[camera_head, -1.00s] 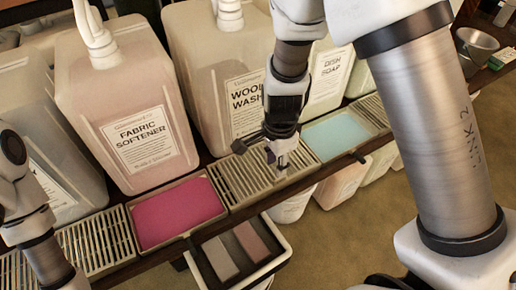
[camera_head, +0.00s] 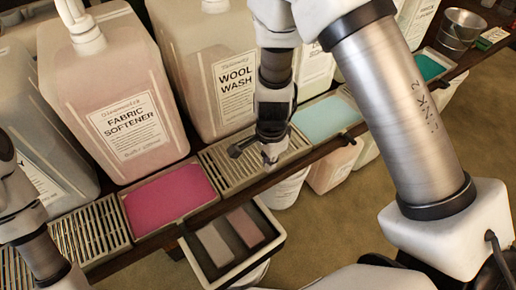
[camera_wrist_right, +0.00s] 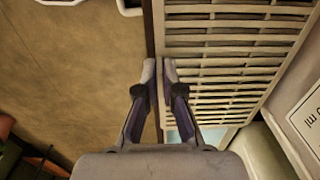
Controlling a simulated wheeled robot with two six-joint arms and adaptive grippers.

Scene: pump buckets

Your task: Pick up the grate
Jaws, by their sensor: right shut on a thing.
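The pale slatted grate (camera_head: 226,166) lies in the shelf row in front of the wool wash jug, between a pink tray and a light blue tray. It looks level with its neighbours. My right gripper (camera_head: 268,158) is at the grate's front edge, partly covering it. In the right wrist view, my right gripper's fingertips (camera_wrist_right: 158,72) are closed together at the rim of the grate (camera_wrist_right: 235,68), beside the dark shelf edge. The exact contact is partly hidden by the fingers. My left arm enters at the lower left, but its gripper is outside the picture.
The wool wash jug (camera_head: 215,75) and fabric softener jug (camera_head: 115,95) stand close behind the row. The pink tray (camera_head: 168,198) and light blue tray (camera_head: 325,118) flank the grate.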

